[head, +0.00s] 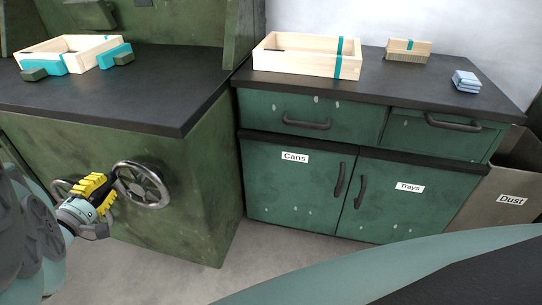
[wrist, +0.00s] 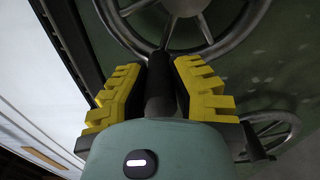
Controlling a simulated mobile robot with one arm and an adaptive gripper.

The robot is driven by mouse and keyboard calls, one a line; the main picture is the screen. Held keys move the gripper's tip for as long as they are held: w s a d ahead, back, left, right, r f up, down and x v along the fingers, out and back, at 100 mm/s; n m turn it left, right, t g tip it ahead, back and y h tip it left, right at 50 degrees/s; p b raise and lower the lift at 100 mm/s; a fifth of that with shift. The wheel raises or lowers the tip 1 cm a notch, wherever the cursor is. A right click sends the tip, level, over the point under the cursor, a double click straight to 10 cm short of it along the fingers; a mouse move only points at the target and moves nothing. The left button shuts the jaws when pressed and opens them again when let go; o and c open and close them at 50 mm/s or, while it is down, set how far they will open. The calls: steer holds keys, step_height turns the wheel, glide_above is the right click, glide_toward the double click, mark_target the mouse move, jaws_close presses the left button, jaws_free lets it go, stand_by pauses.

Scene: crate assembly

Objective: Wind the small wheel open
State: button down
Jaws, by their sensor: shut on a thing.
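A grey spoked hand wheel (head: 143,184) is mounted on the front of the green cabinet at the left in the head view. The same wheel (wrist: 237,37) fills the top of the wrist view. My gripper (head: 111,186) is at the wheel's left rim. Its yellow fingers are closed around a dark handle (wrist: 160,85) that stands out from the rim. A second spoked wheel (head: 61,188) is partly hidden behind my gripper; it also shows in the wrist view (wrist: 270,131). I cannot tell for certain which wheel is the smaller.
The green cabinet (head: 190,190) has a black top with a wooden frame (head: 62,46) and teal clamps. To the right, a counter (head: 375,82) carries a wooden box (head: 300,60), a brush (head: 408,48) and blue cloths (head: 466,82). A bin marked Dust (head: 510,170) stands far right.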

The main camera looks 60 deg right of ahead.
steer(key=shift+f+n+b, duration=0.35)
steer(key=shift+f+n, duration=0.05)
steer(key=shift+n, duration=0.1)
steer(key=c, duration=0.7)
jaws_free()
steer(key=shift+c, duration=0.2)
steer(key=v, duration=1.2)
